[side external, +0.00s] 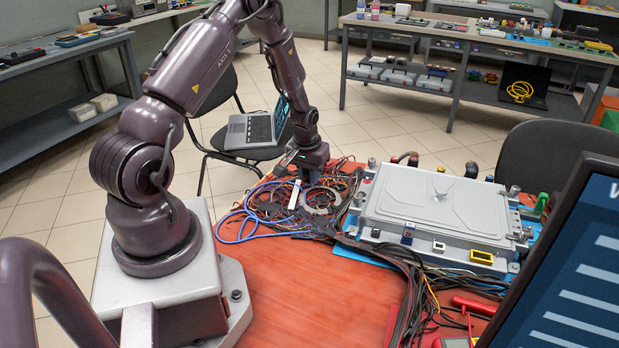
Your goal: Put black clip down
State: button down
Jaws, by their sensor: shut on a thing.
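My gripper (308,178) is low over the far side of the orange-red table, at the tangle of cables left of the large grey box. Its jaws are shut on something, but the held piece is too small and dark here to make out. The black clip cannot be told apart from the dark gripper and cables. A flat grey ring (320,201) and a white strip (294,194) lie among the cables (270,205) just below and in front of my gripper.
The grey lidded box (437,208) on a blue mat fills the table's right part. A thick black cable bundle (395,258) runs along its front left. A red-handled tool (474,306) and a monitor (570,270) are at front right. The table's front middle (310,290) is clear.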

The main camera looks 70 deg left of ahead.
jog(key=shift+f, duration=0.65)
jog(key=shift+f, duration=0.15)
jog(key=c, duration=1)
grip_release()
